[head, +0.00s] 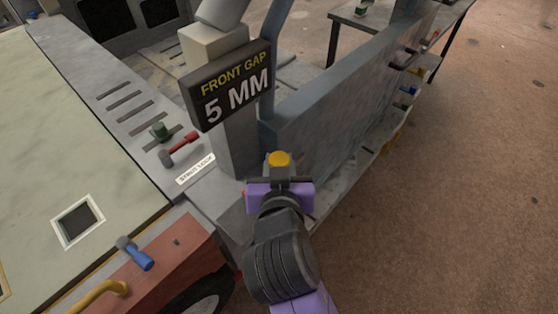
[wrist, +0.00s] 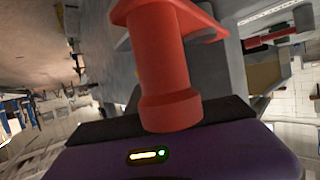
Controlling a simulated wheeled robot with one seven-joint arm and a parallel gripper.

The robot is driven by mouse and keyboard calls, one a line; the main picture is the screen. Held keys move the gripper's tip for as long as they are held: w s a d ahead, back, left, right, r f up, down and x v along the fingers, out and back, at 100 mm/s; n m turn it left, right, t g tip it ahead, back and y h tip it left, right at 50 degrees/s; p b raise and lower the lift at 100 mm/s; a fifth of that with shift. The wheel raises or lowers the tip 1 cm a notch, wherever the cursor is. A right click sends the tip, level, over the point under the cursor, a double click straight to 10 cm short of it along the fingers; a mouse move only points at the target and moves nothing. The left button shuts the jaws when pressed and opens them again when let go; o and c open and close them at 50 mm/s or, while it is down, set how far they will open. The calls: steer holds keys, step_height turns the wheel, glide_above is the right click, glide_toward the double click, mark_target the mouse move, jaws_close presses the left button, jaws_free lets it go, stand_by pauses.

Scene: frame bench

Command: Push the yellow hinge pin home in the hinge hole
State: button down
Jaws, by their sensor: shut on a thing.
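The yellow hinge pin (head: 279,159) shows as a round yellow head just beyond my gripper (head: 280,178) in the head view. My gripper is shut on it, at the near lower end of a grey post. I cannot make out the pin in the wrist view. The hinge hole is hidden, so I cannot tell how deep the pin sits. In the wrist view a red flanged cylinder (wrist: 165,70) stands close in front of my gripper's dark and purple body.
A sign reading "FRONT GAP 5 MM" (head: 230,83) stands left of and beyond my gripper. A long grey panel (head: 345,85) runs away to the right. A red-handled tool (head: 180,149) and a blue-handled tool (head: 135,253) lie left. The floor at right is open.

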steer(key=shift+f+b, duration=0.3)
steer(key=shift+f, duration=0.1)
steer(key=shift+r, duration=0.15)
steer(key=shift+r+p, duration=2.5)
steer(key=shift+r, duration=0.15)
steer(key=shift+p, duration=0.3)
stand_by(0.4)
steer(key=shift+f+b, duration=2)
steer(key=shift+f, duration=0.75)
steer(key=c, duration=1.1)
jaws_free()
steer(key=shift+c, duration=0.2)
steer(key=shift+o, duration=0.4)
steer(key=shift+f, duration=0.1)
steer(key=b+v, duration=0.1)
steer(key=v, duration=0.7)
